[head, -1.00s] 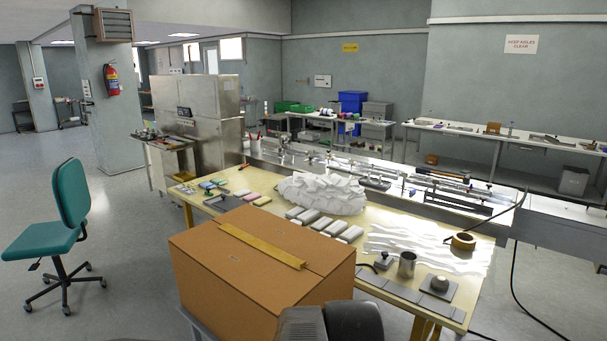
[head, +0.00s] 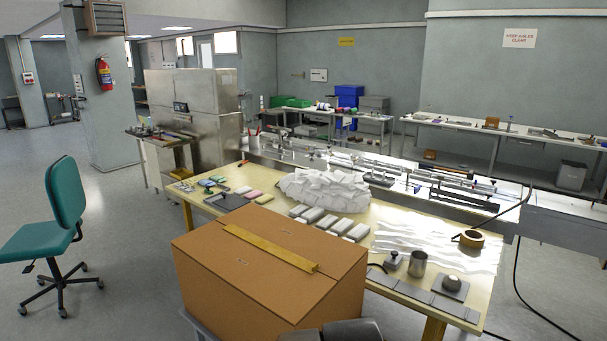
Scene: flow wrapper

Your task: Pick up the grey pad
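A row of small coloured pads lies at the far left end of the yellowish table (head: 390,215). I make out a pink pad (head: 253,194) and a yellow pad (head: 264,198). A small greyish pad (head: 241,191) seems to lie just left of the pink one, but it is too small to be sure of its colour. A dark grey tray (head: 230,202) lies in front of them. My gripper is not in view; only dark parts, probably of my own body, show at the bottom edge.
A large brown carton (head: 255,285) stands close in front, before the table. Several pale grey blocks (head: 328,222), a heap of white sheets (head: 325,187), a tape roll (head: 471,238) and a metal cup (head: 417,263) are on the table. A green chair (head: 58,220) stands left on open floor.

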